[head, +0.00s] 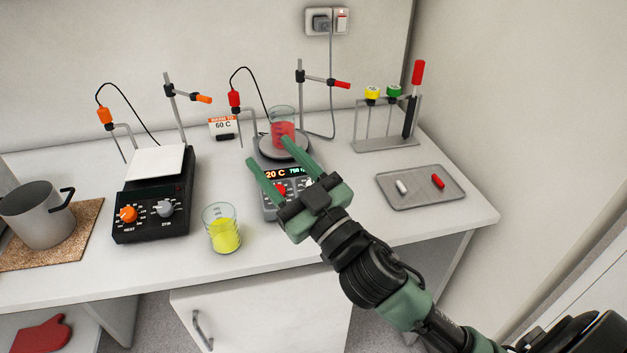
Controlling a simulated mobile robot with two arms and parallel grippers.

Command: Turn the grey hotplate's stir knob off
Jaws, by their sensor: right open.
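The grey hotplate (266,207) stands on the bench in the middle of the head view. Its lit display (276,174) reads 20 C and a second value that looks like 750. A red knob (281,189) shows on its front panel between my fingers. The pale stir knob (308,183) is at the right of the panel, mostly hidden by my right gripper (268,151). That gripper is open and empty, reaching over the panel from the lower right; contact cannot be told. A beaker of red liquid (283,130) sits on the hotplate. My left gripper is out of view.
A black hotplate (150,222) and a beaker of yellow liquid (221,232) stand to the left. A metal pot (38,218) sits on a cork mat. A tray (420,199) with two stir bars and a tube rack (385,143) are at the right.

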